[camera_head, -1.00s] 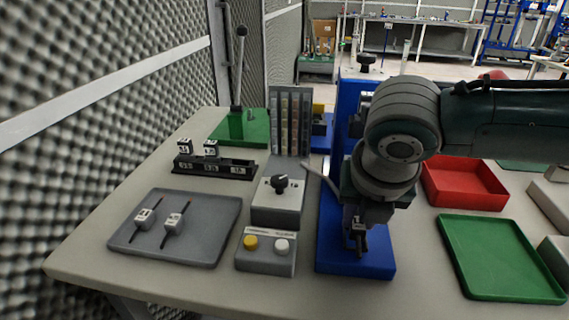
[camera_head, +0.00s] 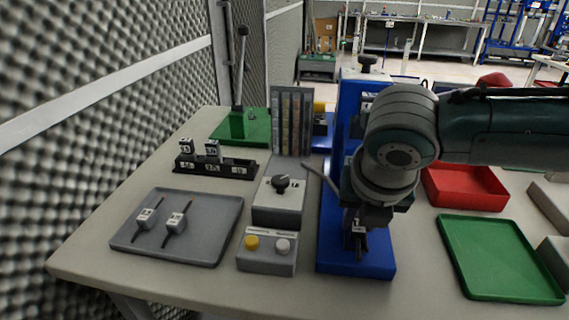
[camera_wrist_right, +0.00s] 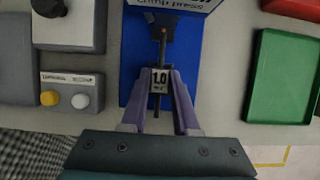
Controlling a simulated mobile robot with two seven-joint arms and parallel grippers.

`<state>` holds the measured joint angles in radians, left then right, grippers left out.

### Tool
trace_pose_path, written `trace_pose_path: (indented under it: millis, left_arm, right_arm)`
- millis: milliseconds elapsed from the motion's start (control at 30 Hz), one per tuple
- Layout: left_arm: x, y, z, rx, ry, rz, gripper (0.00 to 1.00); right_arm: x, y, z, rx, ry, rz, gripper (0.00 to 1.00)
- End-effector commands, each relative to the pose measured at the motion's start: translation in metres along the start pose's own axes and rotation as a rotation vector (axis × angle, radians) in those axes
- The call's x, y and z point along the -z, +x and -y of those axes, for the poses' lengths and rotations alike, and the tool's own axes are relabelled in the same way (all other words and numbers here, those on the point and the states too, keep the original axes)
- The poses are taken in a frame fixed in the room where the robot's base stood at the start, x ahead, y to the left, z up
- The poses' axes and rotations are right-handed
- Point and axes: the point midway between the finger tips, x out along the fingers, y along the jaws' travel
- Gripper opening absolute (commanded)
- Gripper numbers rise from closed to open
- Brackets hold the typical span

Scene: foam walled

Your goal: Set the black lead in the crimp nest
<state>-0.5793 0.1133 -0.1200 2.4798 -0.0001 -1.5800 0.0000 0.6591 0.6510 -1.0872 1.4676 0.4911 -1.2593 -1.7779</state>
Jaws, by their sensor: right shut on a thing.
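My right gripper (camera_head: 357,238) is shut on a black lead (camera_wrist_right: 156,104) with a white tag reading 1.0. In the right wrist view the gripper's fingers (camera_wrist_right: 158,88) close on either side of the tag. The lead lies lengthwise over the blue base (camera_wrist_right: 130,80) of the crimp press (camera_head: 343,110), and its far end reaches a dark part at the press front. The nest is mostly hidden by my arm in the head view. I cannot tell whether the lead touches it. My left gripper is not in view.
A grey tray (camera_head: 205,255) holds two tagged leads. Beside it are a button box (camera_head: 266,262), a knob box (camera_head: 278,208) and a black tag rack (camera_head: 215,168). A red tray (camera_head: 465,190) and an empty green tray (camera_head: 500,260) lie right. The press lever (camera_head: 318,174) is close to my wrist.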

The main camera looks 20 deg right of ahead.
Motion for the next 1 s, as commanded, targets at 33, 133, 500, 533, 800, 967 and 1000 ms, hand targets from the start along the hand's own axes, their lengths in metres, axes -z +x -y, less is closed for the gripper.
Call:
trace_pose_path:
  millis: [33,133,500,533,800,967,1000]
  left_arm:
    - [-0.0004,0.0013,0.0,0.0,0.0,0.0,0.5]
    - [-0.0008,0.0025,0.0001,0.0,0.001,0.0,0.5]
    - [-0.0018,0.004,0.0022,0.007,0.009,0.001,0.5]
    - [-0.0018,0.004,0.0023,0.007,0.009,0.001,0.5]
    - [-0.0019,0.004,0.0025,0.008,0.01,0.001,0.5]
    - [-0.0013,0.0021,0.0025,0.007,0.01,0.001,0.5]
    - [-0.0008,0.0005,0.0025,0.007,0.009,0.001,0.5]
  right_arm:
    - [0.001,0.002,-0.0001,0.0,0.0,0.0,0.0]
    - [0.002,0.0043,-0.0001,0.0,0.0,0.0,0.0]
    - [0.0034,0.0079,0.0002,0.0,0.0,0.0,0.48]
    - [0.0034,0.0079,0.0002,0.0,0.0,0.0,0.51]
    - [0.0032,0.0078,0.0003,0.0,0.0,0.0,0.64]
    - [0.0028,0.0032,0.0,0.0,-0.001,0.0,0.64]
    - [0.0024,-0.0008,0.0002,0.0,-0.001,0.0,0.64]
